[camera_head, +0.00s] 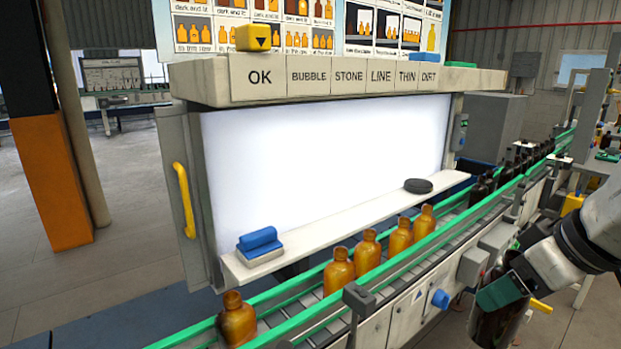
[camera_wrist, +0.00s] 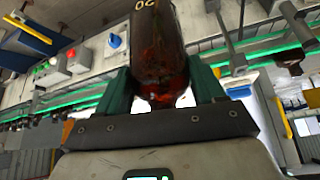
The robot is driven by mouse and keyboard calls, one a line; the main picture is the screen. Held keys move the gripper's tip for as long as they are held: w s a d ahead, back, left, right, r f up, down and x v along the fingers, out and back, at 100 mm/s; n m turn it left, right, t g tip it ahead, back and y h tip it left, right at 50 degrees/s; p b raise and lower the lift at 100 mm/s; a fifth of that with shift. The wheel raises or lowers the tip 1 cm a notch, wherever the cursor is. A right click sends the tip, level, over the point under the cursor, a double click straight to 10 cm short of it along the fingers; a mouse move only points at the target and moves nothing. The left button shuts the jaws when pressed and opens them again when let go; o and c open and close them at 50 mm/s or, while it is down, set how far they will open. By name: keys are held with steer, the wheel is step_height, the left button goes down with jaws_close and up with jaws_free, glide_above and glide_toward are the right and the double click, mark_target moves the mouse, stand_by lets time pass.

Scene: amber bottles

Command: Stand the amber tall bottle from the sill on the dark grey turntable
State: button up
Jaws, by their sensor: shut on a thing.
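The amber tall bottle (camera_wrist: 158,48) is dark brown-amber and sits between the two green fingers of my gripper (camera_wrist: 163,84) in the wrist view, with pale upside-down digits on its side. My gripper (camera_head: 503,292) is shut on it at the lower right of the head view, in front of the conveyor. The bottle (camera_head: 494,327) looks tilted there and is partly hidden by the fingers. The dark grey turntable (camera_head: 418,186) is a small round disc near the right end of the white sill (camera_head: 330,226), up and left of my gripper, with nothing on it.
A conveyor with green rails (camera_head: 400,262) runs between my gripper and the sill. Several amber bottles (camera_head: 368,252) stand on it, with darker bottles (camera_head: 482,187) farther back. A blue block (camera_head: 258,240) lies at the sill's left end. The sill's middle is clear.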

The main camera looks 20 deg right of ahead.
steer(key=w+a+f, duration=0.1)
steer(key=a+f, duration=0.4)
steer(key=f, duration=0.5)
steer(key=w+a+f+m, duration=0.1)
steer(key=a+f, duration=0.5)
steer(key=f, duration=0.5)
steer(key=w+a+f+h, duration=0.1)
steer(key=a+f, duration=0.4)
steer(key=f, duration=0.5)
steer(key=shift+a+f+m, duration=0.35)
steer(key=shift+a+m, duration=0.05)
steer(key=shift+w+r, duration=0.15)
steer(key=shift+w, duration=0.05)
step_height(320, 180, down, 10)
steer(key=s, duration=0.2)
steer(key=shift+r, duration=0.1)
